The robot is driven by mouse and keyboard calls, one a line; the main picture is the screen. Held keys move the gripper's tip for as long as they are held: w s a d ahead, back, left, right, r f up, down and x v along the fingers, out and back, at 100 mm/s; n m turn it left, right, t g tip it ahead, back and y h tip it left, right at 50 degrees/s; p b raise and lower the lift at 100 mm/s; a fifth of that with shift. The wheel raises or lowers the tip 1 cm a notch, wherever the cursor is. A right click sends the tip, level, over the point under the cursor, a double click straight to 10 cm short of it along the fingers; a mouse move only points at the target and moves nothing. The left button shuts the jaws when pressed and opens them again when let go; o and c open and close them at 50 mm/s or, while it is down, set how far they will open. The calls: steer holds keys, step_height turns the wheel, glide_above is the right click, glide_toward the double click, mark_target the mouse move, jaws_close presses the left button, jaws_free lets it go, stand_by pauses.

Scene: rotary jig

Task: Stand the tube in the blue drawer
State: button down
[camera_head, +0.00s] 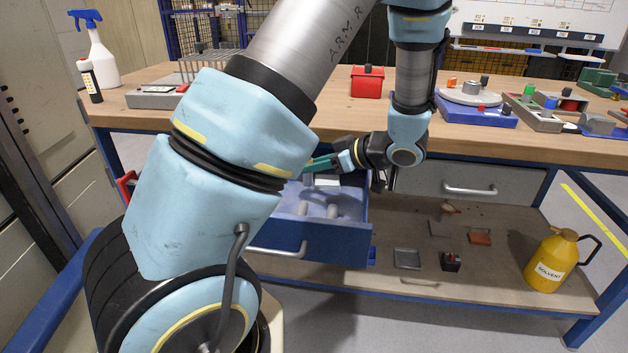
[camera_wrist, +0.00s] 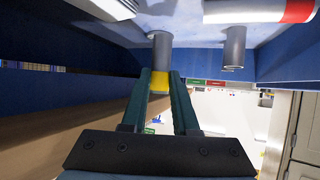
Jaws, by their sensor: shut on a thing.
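The blue drawer (camera_head: 345,247) is pulled out below the bench top. My gripper (camera_head: 320,162) is over its back part, its teal fingers pointing left. In the wrist view my gripper (camera_wrist: 159,82) is shut on the yellow end of a grey tube (camera_wrist: 160,50). The tube's grey length runs from the fingers toward the pale drawer floor. I cannot tell whether its far end touches the floor. In the head view I cannot make out the held tube clearly.
Inside the drawer, a second grey cylinder (camera_wrist: 235,48) stands beside the tube, and a white cylinder with a red band (camera_wrist: 260,11) is close by. Blue drawer walls surround them. The bench top (camera_head: 300,118) is just above my gripper. A yellow solvent can (camera_head: 552,262) stands on the lower shelf.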

mark_target(314, 200)
steer(key=shift+f, duration=1.8)
steer(key=shift+f, duration=0.1)
steer(key=c, duration=0.7)
jaws_free()
steer(key=v, duration=1.2)
